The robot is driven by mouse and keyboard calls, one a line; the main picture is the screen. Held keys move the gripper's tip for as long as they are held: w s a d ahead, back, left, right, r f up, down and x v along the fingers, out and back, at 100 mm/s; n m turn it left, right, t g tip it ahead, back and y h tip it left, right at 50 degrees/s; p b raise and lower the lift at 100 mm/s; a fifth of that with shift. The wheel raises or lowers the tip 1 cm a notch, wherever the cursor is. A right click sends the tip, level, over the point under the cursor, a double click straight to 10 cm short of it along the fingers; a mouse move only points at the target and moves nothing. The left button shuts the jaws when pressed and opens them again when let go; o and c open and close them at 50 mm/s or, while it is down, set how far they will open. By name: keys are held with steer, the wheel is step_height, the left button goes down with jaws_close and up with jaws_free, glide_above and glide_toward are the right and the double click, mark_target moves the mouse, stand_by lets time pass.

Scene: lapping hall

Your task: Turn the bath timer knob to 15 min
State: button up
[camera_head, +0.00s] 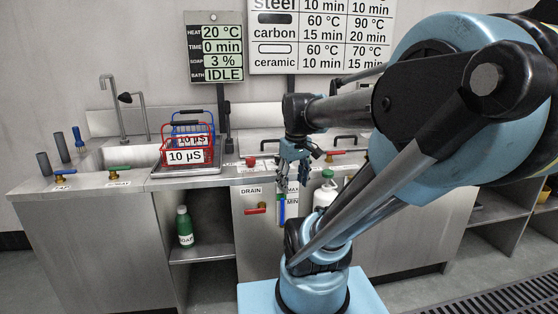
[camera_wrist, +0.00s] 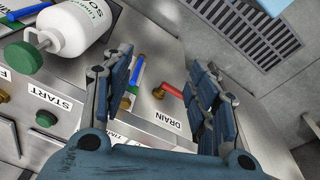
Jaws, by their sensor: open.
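The bath timer knob itself cannot be made out. In the wrist view a partly covered label reading "TIM" (camera_wrist: 115,136) shows just beyond my gripper's palm, and the knob may be hidden there. The display board (camera_head: 216,47) on the wall reads heat 20 °C, time 0 min, soap 3 % and bath IDLE. My gripper (camera_head: 293,172) points down over the front of the bath counter, above the drain and level marks. In the wrist view my gripper (camera_wrist: 160,70) is open, with nothing between its fingers.
A red drain lever (camera_wrist: 171,90), a green start button (camera_wrist: 46,119) and a white soap bottle (camera_wrist: 78,28) are near the gripper. A red basket (camera_head: 187,152) stands left on the counter (camera_head: 130,183). A floor grate (camera_head: 500,295) lies at the right.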

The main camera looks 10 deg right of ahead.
steer(key=w+r+n, duration=0.6)
steer(key=w+r, duration=0.4)
steer(key=w, duration=0.3)
step_height(320, 180, up, 5)
steer(key=n+g, duration=0.2)
steer(key=n, duration=0.3)
glide_above(278, 157)
steer(key=w, duration=0.1)
steer(key=f, duration=1.1)
steer(key=d+f, duration=0.1)
steer(key=f, duration=0.5)
steer(key=shift+f, duration=0.35)
steer(key=shift+c, duration=0.3)
steer(key=c, duration=1)
steer(key=shift+a, duration=0.4)
steer(key=shift+d+m, duration=0.3)
steer(key=shift+d, duration=0.05)
